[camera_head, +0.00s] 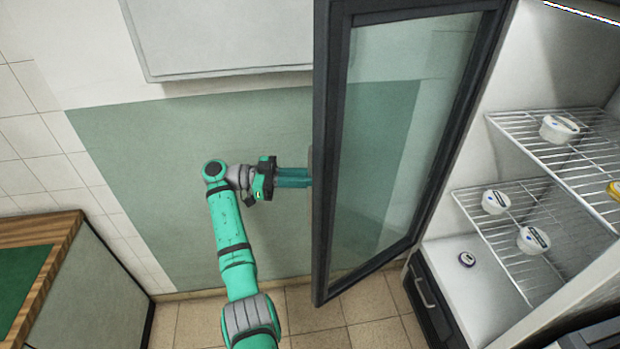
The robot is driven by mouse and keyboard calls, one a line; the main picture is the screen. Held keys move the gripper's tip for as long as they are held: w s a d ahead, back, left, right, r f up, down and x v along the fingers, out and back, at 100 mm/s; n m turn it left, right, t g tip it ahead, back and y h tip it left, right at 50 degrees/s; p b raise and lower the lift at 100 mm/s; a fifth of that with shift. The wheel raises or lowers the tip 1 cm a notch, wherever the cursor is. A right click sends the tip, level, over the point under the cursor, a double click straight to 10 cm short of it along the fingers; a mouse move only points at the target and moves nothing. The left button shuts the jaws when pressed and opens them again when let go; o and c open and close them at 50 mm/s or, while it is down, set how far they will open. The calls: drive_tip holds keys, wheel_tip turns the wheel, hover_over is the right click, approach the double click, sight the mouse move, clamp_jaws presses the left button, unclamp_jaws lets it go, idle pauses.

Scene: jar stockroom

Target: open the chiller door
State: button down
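The chiller door (330,180) is a dark-framed glass door. It stands swung wide open, away from the chiller (455,245), whose inside shows at the right. My gripper (308,178) is at the door's left edge, about halfway up, with its teal fingers pointing right. The fingertips reach the frame edge and pass partly out of sight there. A small grey piece, perhaps the handle, shows just above them at the edge. The fingers look close together, but whether they grip the handle is hidden.
White-lidded jars (496,202) stand on the chiller's wire shelves (520,215). A wood-edged counter (45,240) with a green top is at the lower left. A pale panel (215,35) hangs on the wall. Tiled floor (330,325) shows below the door.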

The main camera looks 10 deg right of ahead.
drive_tip(key=shift+d+f, duration=0.1)
drive_tip(key=shift+d, duration=0.1)
drive_tip(key=c, duration=1.7)
unclamp_jaws()
drive_tip(key=shift+d, duration=0.2)
drive_tip(key=shift+c, duration=0.2)
drive_tip(key=w+a, duration=0.2)
drive_tip(key=a, duration=0.8)
drive_tip(key=shift+a, duration=0.4)
drive_tip(key=shift+s, duration=0.15)
